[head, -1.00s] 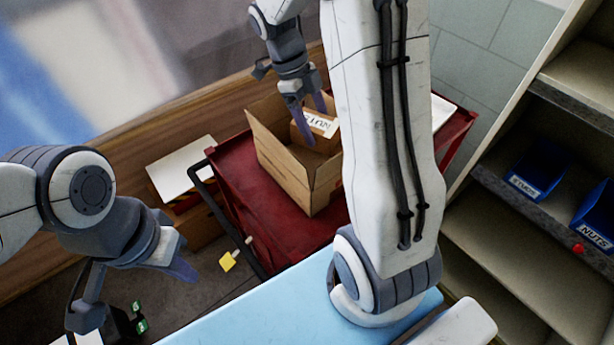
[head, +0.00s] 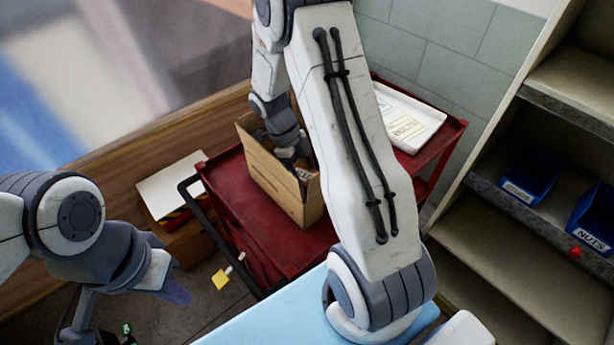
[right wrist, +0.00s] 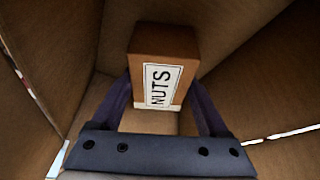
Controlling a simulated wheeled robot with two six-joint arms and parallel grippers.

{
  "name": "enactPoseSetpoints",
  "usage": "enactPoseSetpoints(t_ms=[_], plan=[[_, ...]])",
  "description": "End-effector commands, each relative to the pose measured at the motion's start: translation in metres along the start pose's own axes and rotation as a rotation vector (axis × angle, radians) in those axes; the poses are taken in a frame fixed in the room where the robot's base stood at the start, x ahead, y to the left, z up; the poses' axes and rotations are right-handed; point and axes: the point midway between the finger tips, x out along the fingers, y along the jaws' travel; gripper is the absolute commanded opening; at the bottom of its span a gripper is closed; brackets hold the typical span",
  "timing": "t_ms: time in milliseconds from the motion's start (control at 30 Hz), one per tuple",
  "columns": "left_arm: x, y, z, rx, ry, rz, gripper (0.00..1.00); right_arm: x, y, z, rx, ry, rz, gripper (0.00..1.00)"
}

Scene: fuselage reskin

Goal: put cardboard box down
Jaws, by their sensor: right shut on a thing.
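A small brown cardboard box labelled NUTS (right wrist: 172,45) is between the fingers of my right gripper (right wrist: 160,98). My right gripper is shut on it, down inside a larger open cardboard box (head: 276,186). In the right wrist view the larger box's brown walls (right wrist: 45,60) surround the small box. I cannot tell whether the small box touches the floor of the larger one. In the head view my right arm mostly hides the small box. My left gripper (head: 172,290) hangs empty at the lower left; its finger opening does not show clearly.
The larger box stands on a red cart (head: 245,215) with a black handle. A white tray with papers (head: 408,118) lies at the cart's far right. Shelves with blue bins (head: 528,178) stand at right. A light blue surface (head: 262,322) is in front.

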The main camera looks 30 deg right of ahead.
Motion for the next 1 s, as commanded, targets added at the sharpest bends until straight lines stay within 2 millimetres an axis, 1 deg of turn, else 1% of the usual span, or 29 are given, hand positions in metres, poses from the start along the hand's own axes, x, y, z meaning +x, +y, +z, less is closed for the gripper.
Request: enactPoseSetpoints(t_ms=[200, 300, 333, 367, 400, 633, 700, 767, 867, 1000], plan=[[0.000, 0.000, 0.000, 0.000, 0.000, 0.000, 0.00, 0.000, 0.000, 0.000, 0.001, -0.001, -0.001, 0.00], [0.004, 0.000, 0.000, 0.000, 0.000, 0.000, 0.00, 0.003, 0.000, 0.001, 0.000, 0.000, -0.001, 0.00], [0.004, 0.000, 0.000, 0.000, 0.000, 0.000, 0.00, 0.003, 0.000, 0.001, 0.000, 0.000, -0.001, 0.81], [0.003, 0.000, 0.000, 0.000, 0.000, 0.000, 0.00, 0.002, 0.000, 0.001, 0.000, 0.000, -0.001, 0.93], [0.003, 0.000, 0.000, 0.000, 0.000, 0.000, 0.00, 0.002, 0.000, 0.001, 0.000, 0.000, -0.001, 1.00], [0.002, 0.000, 0.000, 0.000, 0.000, 0.000, 0.00, 0.001, 0.000, 0.001, 0.000, 0.000, -0.001, 1.00], [-0.001, 0.000, 0.000, 0.000, 0.000, 0.000, 0.00, -0.002, 0.000, -0.001, 0.000, 0.000, -0.001, 1.00], [0.000, 0.000, 0.000, 0.000, 0.000, 0.000, 0.00, -0.006, -0.001, 0.001, 0.001, -0.003, -0.003, 1.00], [0.002, 0.000, 0.000, 0.000, 0.000, 0.000, 0.00, -0.022, -0.001, 0.001, 0.002, -0.004, -0.006, 1.00], [0.004, 0.000, 0.000, 0.000, 0.000, 0.000, 0.00, -0.053, -0.001, 0.001, 0.001, -0.005, -0.006, 1.00]])
